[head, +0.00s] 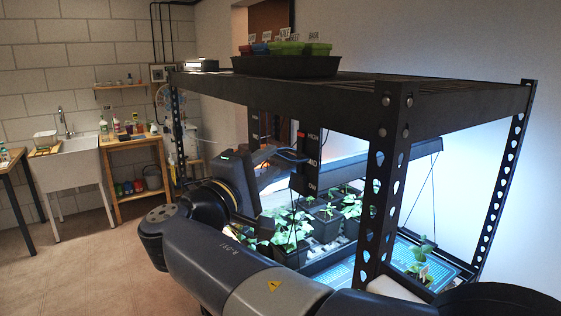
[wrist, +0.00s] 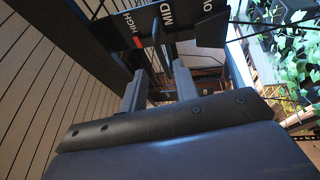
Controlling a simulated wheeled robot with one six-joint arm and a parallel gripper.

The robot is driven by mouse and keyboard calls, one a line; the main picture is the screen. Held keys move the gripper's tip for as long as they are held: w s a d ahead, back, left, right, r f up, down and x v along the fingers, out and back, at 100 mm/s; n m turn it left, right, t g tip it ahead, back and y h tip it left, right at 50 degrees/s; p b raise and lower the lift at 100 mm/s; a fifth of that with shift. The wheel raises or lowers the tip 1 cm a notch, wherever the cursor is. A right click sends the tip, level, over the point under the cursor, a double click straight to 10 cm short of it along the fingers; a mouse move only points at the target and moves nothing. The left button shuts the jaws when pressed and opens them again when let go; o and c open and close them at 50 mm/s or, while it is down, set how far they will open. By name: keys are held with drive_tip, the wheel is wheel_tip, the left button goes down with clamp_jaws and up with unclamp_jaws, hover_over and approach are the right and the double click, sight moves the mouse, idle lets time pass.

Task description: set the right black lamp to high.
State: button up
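A black switch plate (head: 307,165) marked HIGH, MID and LOW hangs at the near side of the rack, with a red mark by HIGH. The plate fills the top of the wrist view (wrist: 188,28). A slim grey-blue lever (wrist: 157,22) sticks out of it near MID, seen between HIGH and MID; its exact setting is hard to tell. My gripper (head: 287,157) is at the plate in the head view. In the wrist view its two fingers (wrist: 160,75) are apart, with the lever showing beyond the gap. I cannot tell whether they touch it. The black lamp bar (head: 395,155) hangs inside the rack.
The black rack's front post (head: 385,180) stands close to my arm. A second dark plate (head: 260,125) hangs further back. Potted seedlings (head: 325,220) fill the lit shelf below. A black tray (head: 285,66) of small pots is on top. Floor is clear at left.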

sight(292, 151)
drive_tip(key=shift+b+v, duration=0.4)
drive_tip(key=shift+v, duration=1.85)
drive_tip(key=p+x, duration=0.3)
drive_tip(key=x, duration=0.8)
drive_tip(key=shift+d, duration=0.1)
drive_tip(key=shift+f, duration=0.75)
drive_tip(key=shift+s, duration=0.1)
